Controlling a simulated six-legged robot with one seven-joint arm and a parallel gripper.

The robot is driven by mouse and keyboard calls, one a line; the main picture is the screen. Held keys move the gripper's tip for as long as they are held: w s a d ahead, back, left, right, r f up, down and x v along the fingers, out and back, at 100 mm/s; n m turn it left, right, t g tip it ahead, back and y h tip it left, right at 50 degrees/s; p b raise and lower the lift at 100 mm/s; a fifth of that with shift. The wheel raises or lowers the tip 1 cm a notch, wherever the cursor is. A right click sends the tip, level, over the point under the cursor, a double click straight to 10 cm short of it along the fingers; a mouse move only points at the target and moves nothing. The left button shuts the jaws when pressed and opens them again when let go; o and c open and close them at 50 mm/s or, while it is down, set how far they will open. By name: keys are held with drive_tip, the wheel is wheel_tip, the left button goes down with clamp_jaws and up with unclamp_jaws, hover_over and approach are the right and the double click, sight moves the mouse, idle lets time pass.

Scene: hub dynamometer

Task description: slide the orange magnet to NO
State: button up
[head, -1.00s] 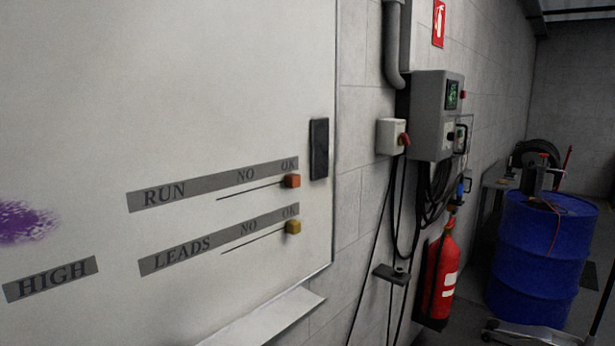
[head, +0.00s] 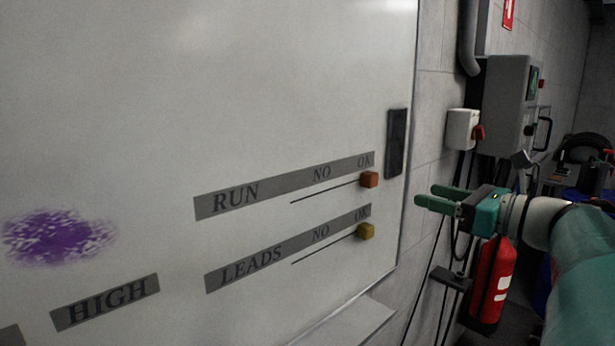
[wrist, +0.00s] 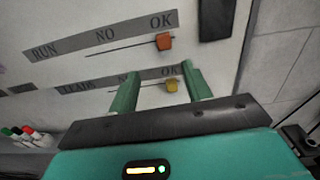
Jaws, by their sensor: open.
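The orange magnet (head: 369,180) sits on the whiteboard (head: 300,90) at the right end of the RUN slot, under OK. The NO label (head: 321,173) is to its left along the same strip. The orange magnet also shows in the wrist view (wrist: 164,41), above and beyond my fingers. My gripper (head: 425,196) is right of the magnet in the head view, apart from it, with its fingers pointing left. In the wrist view my gripper (wrist: 157,85) is open and empty, with its two green fingers spread below the orange magnet.
A yellow magnet (head: 366,231) sits at the OK end of the LEADS slot just below. A black block (head: 397,142) is fixed at the board's right edge. A pen ledge (head: 345,322) juts out below. Several markers (wrist: 28,133) show at lower left.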

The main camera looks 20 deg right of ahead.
sight(375, 176)
drive_tip(key=shift+m, duration=0.3)
drive_tip(key=x, duration=0.8)
drive_tip(key=r+x, duration=0.1)
drive_tip(key=x, duration=0.3)
drive_tip(key=shift+w+d, duration=0.2)
drive_tip(key=shift+w, duration=0.3)
clamp_jaws()
